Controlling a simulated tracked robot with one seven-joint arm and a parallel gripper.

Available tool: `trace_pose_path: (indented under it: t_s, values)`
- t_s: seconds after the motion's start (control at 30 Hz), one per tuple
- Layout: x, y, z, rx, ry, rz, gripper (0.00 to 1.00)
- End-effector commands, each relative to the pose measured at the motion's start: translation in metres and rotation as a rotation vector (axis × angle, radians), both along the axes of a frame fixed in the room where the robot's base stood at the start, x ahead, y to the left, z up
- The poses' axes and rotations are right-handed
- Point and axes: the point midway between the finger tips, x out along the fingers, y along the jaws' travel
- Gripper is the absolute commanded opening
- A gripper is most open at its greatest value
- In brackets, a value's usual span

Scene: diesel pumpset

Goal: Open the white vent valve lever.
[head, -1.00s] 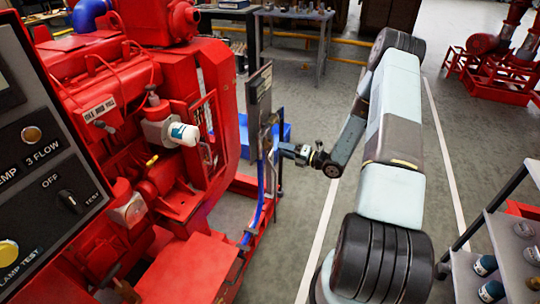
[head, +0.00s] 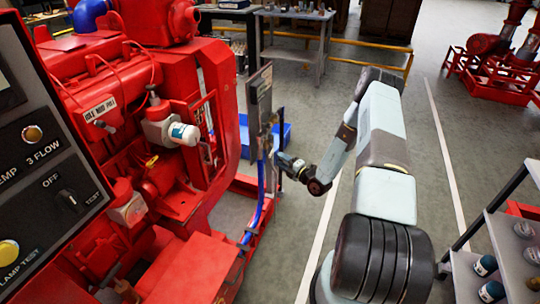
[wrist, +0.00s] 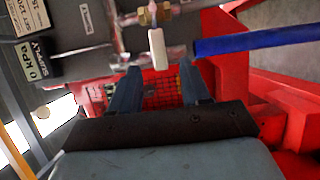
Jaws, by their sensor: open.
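The white vent valve lever (wrist: 157,48) hangs from a brass fitting (wrist: 152,14) on the grey panel in the wrist view. Its long side runs up and down in that picture. My gripper (wrist: 160,67) is open, one finger to each side of the lever's lower end, with gaps on both sides. I cannot tell how far the fingertips are from it in depth. In the head view my gripper (head: 279,157) is close to the edge-on panel (head: 259,110); the lever cannot be made out there.
A blue hose (wrist: 250,40) runs right from the valve in the wrist view, close to the right finger. The red engine (head: 130,130) stands left of the panel. Open floor (head: 300,115) lies to the right.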

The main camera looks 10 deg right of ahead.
Motion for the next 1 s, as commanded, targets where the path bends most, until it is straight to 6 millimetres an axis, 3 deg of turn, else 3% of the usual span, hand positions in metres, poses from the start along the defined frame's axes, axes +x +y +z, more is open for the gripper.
trace_pose_path:
  t_s: [0.2, 0.43, 0.87, 1.0]
  values:
    - [0.033, 0.021, 0.000, -0.002, -0.001, 0.003, 0.47]
    - [0.055, 0.034, 0.000, -0.001, -0.001, 0.001, 0.47]
    - [0.062, 0.038, 0.000, -0.001, 0.001, 0.001, 0.47]
    - [0.062, 0.038, 0.000, -0.001, 0.001, 0.001, 0.34]
